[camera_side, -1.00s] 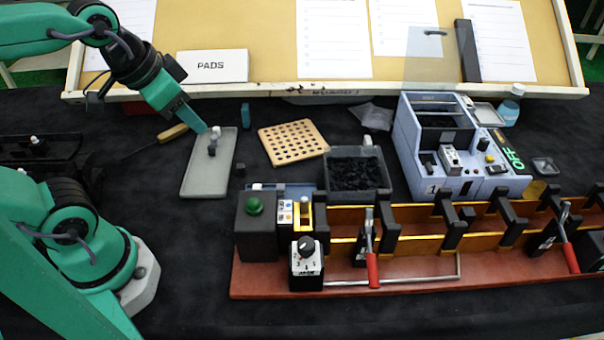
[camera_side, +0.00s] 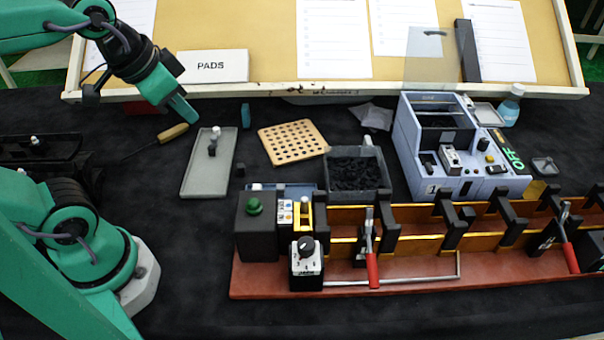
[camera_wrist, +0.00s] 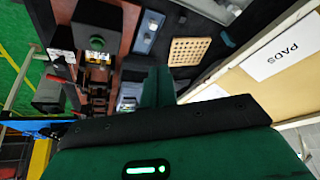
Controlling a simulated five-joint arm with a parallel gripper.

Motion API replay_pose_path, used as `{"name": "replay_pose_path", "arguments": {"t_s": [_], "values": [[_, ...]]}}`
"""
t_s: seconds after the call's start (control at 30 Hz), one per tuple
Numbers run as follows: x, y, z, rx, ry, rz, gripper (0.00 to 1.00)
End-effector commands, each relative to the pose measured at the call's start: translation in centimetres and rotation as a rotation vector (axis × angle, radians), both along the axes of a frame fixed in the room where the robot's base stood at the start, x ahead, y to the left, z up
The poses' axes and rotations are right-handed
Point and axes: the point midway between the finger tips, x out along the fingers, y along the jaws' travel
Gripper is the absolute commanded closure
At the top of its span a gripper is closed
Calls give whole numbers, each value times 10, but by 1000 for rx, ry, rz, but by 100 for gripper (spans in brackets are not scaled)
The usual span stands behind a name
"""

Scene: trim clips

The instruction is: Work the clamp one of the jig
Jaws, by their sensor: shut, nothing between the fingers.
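The jig is a long red-brown base (camera_side: 260,283) with black brackets and gold rails, at the lower right of the side view. Two lever clamps with red handles stand on it: a nearer-left clamp (camera_side: 372,268) and a right clamp (camera_side: 570,256). Both handles hang down toward the front edge. I cannot read which is numbered one. My gripper (camera_side: 190,118) is shut and empty, up and left of the jig, above the dark table behind the grey tray. Its closed fingers (camera_wrist: 158,85) also show in the wrist view, with the jig base (camera_wrist: 128,28) at upper left.
A grey tray (camera_side: 196,180) holds a small upright piece (camera_side: 213,143). A wooden-handled tool (camera_side: 173,133) lies near my gripper. A perforated board (camera_side: 293,142), a bin of black bits (camera_side: 356,172) and a blue machine (camera_side: 412,160) stand behind the jig. Dark table lies clear left of the jig.

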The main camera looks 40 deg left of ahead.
Motion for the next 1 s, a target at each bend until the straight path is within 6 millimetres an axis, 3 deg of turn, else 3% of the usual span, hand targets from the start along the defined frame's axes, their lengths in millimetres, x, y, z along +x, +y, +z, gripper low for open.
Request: {"name": "replay_pose_path", "arguments": {"t_s": [0.5,1.0], "values": [[70,-70,54,268,161,-859,100],[124,-173,70,448,260,-1791,100]]}}
